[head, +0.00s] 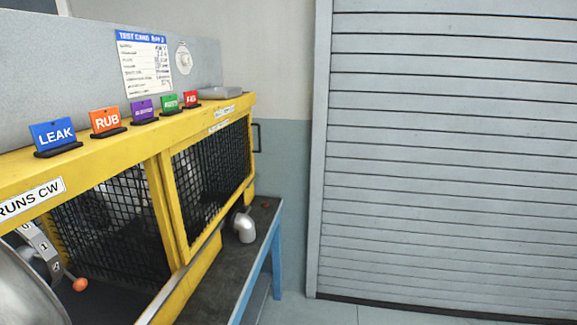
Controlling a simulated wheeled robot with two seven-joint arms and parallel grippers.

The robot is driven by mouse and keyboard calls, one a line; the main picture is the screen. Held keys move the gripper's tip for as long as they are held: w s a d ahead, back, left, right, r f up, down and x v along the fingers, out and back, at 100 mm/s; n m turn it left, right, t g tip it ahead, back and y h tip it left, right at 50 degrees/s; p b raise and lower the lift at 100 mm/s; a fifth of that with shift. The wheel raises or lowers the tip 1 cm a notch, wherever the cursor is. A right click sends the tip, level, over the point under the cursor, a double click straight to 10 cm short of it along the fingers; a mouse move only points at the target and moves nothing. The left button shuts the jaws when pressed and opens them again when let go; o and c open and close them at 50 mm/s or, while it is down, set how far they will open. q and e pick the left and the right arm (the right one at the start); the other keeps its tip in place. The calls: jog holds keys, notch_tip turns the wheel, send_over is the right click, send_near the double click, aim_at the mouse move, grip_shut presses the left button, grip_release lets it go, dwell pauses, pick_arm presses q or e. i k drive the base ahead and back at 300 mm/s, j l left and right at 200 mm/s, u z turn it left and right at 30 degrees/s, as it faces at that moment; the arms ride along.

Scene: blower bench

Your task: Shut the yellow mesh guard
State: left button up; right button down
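The yellow mesh guard (212,168) is a yellow-framed panel with black mesh, at the right part of the yellow bench enclosure (110,145). A dark handle (257,136) sticks out at its far right end. To its left is a bay, where more black mesh (112,235) and a grey lever with an orange knob (80,284) show. I cannot tell from this view how far the guard stands from its shut position. Neither of my grippers is in view.
Coloured tags, including a blue LEAK tag (53,134) and an orange RUB tag (106,121), stand along the top ledge. A silver elbow pipe (245,228) sits on the dark benchtop (222,283). A grey roller shutter (450,150) fills the right; floor there is clear.

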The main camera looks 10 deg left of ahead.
aim_at(186, 254)
jog(key=i+u, duration=0.2)
jog(key=i, duration=0.25)
jog(key=i+l+u, duration=0.2)
jog(key=i, duration=0.2)
jog(key=i+l+u, duration=0.2)
jog(key=i, duration=0.25)
